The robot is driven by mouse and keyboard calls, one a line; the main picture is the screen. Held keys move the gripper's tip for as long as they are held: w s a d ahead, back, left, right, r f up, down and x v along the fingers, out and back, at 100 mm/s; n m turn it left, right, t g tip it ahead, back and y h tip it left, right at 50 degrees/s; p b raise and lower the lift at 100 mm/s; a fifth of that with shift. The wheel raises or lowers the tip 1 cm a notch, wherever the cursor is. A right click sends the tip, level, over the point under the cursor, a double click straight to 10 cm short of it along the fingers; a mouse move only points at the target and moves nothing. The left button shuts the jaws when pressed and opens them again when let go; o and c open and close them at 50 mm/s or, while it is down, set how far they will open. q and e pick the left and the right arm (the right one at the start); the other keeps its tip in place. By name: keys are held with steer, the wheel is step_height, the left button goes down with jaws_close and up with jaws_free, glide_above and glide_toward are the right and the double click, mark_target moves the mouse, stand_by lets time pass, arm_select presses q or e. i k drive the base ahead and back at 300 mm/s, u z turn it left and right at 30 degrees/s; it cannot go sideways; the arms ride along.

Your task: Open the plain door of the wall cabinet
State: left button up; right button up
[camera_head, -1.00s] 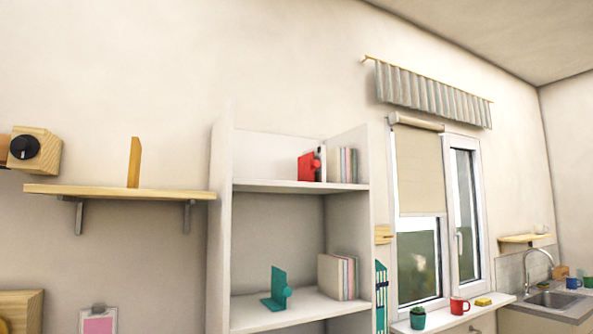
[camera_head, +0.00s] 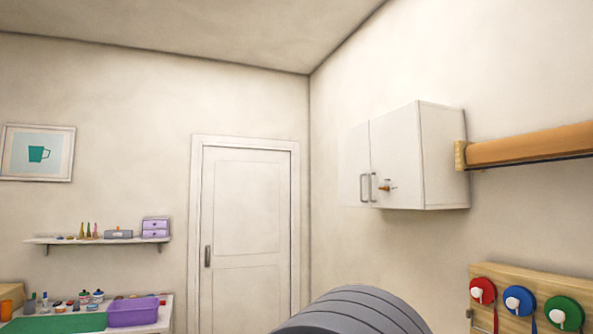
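The white wall cabinet (camera_head: 445,155) hangs on the right wall, close to the room corner, with two doors that look shut. The left door (camera_head: 356,155) is plain, with a grey bar handle (camera_head: 364,188) by its inner edge. The right door (camera_head: 396,145) has a similar handle and a small fitting with a brass-coloured part (camera_head: 386,187) beside it. Neither of my grippers shows in this view, so their state is hidden.
A closed white room door (camera_head: 247,220) stands left of the cabinet. A brown roll (camera_head: 530,145) sticks out from the wall to its right. Below is a wooden rack (camera_head: 520,280) with coloured discs. A purple tray (camera_head: 133,312) sits on a table at lower left.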

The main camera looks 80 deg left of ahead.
mark_target(353, 143)
steer(key=u, duration=2.5)
steer(key=i, duration=0.85)
steer(key=u, duration=0.35)
steer(key=i, duration=1.35)
steer(key=z, duration=0.2)
